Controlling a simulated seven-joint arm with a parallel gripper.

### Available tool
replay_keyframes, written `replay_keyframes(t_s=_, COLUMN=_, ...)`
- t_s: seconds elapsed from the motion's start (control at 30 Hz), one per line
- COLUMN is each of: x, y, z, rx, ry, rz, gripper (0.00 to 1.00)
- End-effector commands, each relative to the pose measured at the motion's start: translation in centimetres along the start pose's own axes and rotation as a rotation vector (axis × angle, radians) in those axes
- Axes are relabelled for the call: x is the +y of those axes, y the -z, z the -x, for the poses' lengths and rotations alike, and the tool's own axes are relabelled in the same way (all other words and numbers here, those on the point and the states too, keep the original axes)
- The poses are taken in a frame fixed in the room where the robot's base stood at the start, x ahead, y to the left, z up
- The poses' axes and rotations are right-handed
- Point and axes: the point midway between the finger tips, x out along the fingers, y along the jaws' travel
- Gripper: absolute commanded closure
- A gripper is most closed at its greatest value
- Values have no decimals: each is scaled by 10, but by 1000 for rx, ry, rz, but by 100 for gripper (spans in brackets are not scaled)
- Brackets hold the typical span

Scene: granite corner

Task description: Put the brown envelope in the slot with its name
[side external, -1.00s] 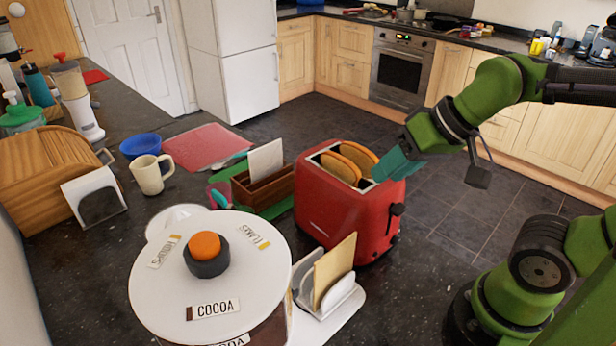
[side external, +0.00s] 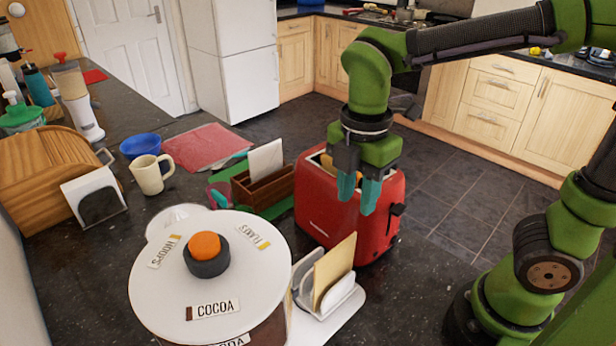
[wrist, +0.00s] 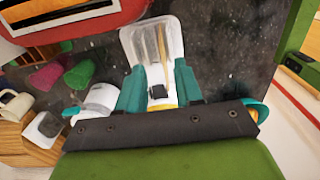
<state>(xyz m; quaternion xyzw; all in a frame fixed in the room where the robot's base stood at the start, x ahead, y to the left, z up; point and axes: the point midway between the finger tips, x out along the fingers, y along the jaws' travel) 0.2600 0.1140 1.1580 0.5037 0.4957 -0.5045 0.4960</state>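The brown envelope (side external: 334,270) looks tan and stands upright, slightly tilted, in a white rack with several dividers (side external: 345,300) at the counter's front. In the wrist view, the rack (wrist: 135,42) lies ahead between my fingers, and a thin tan edge, likely the envelope (wrist: 163,45), shows in it. My gripper (side external: 358,194) points down in front of the toaster, above the rack. Its teal fingers are apart with nothing between them, and it does not touch the envelope. In the wrist view, my gripper (wrist: 158,88) is also open. I cannot read any name on the rack's slots.
A red toaster (side external: 325,215) with bread stands close behind my gripper. A round white top (side external: 165,295) with COCOA and other labels is left of the rack. A wooden holder (side external: 268,190) with a white card stands behind. A mug (side external: 148,176) is farther left.

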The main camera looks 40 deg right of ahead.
Motion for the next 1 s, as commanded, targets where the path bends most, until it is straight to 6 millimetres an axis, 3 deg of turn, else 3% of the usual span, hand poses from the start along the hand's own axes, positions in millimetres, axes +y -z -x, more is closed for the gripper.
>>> replay_keyframes(t_s=0.3, x=-1, y=0, z=-70, rx=-2, ry=6, rz=-2, gripper=65)
replay_keyframes(t_s=1.0, x=-1, y=2, z=-142, rx=0, ry=1, rz=-4, gripper=65)
